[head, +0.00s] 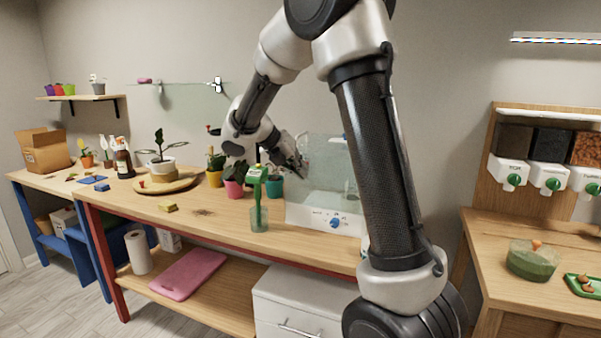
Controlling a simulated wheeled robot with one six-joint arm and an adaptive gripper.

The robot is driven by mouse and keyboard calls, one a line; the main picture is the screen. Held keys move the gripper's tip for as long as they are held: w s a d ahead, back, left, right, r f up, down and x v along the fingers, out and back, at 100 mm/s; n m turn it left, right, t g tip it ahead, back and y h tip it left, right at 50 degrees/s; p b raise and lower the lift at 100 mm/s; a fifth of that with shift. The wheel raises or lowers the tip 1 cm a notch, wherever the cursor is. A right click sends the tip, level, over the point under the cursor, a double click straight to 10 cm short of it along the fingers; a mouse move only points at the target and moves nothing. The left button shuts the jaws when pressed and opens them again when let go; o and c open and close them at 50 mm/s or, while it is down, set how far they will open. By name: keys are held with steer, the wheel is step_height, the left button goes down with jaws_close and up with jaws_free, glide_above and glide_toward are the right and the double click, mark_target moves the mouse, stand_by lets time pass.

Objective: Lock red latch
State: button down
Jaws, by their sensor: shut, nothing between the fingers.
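No red latch can be made out for sure. A white box with a clear raised cover (330,165) stands on the workbench, with a blue knob (335,223) on its front. My gripper (302,172) is shut and empty at the left side of the clear cover, above the bench. Whether it touches the cover cannot be told. My arm hides the right end of the box. A small dark red spot shows beside my wrist, too small to identify.
Potted plants, including a pink pot (234,189) and a teal pot (274,187), stand left of the box. A clear beaker (259,221) with a green tool stands in front. A yellow sponge (168,207) lies on the bench. Dispensers (546,178) hang at right.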

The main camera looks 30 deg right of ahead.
steer(key=r+n+g+h, duration=0.1)
steer(key=w+a+n+g+h, duration=0.1)
steer(key=h, duration=0.1)
steer(key=r+g+h, duration=0.1)
steer(key=g, duration=0.1)
steer(key=shift+w+a+r+n+h, duration=0.2)
steer(key=shift+w+r+n+h, duration=0.1)
steer(key=shift+w+r+n, duration=0.1)
stand_by(0.4)
steer(key=shift+r, duration=0.75)
